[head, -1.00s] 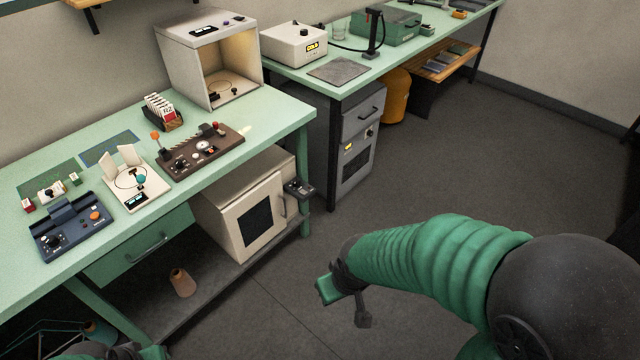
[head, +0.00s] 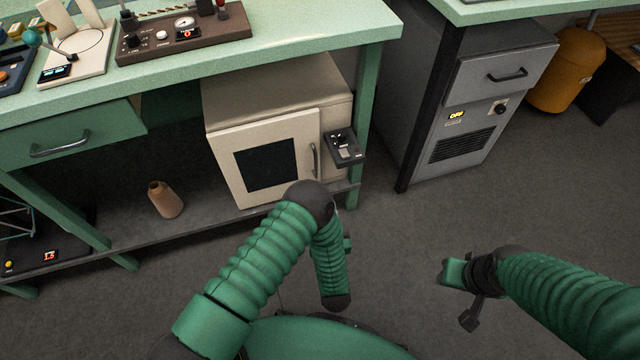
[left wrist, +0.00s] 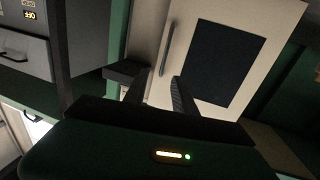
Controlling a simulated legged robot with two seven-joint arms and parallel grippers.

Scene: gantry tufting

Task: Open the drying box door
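The cream drying box (head: 280,85) stands on the shelf under the green bench. Its door (head: 222,150), with a dark window, is shut, and the upright handle (head: 314,160) is at its right edge. In the left wrist view the door (left wrist: 275,20) appears turned over, with the handle (left wrist: 167,48) just beyond my left gripper (left wrist: 160,76). That gripper's two fingers are apart, with nothing seen between them. My left arm hides it in the head view. My right gripper (head: 458,285) is over the floor at the right, away from the box; its opening is unclear.
A small dark control unit (head: 343,147) sits beside the door's handle edge, close to a green bench leg (head: 367,100). A brown bottle-like cone (head: 165,200) stands on the shelf at left. A grey cabinet (head: 480,120) stands at right. The floor before the box is clear.

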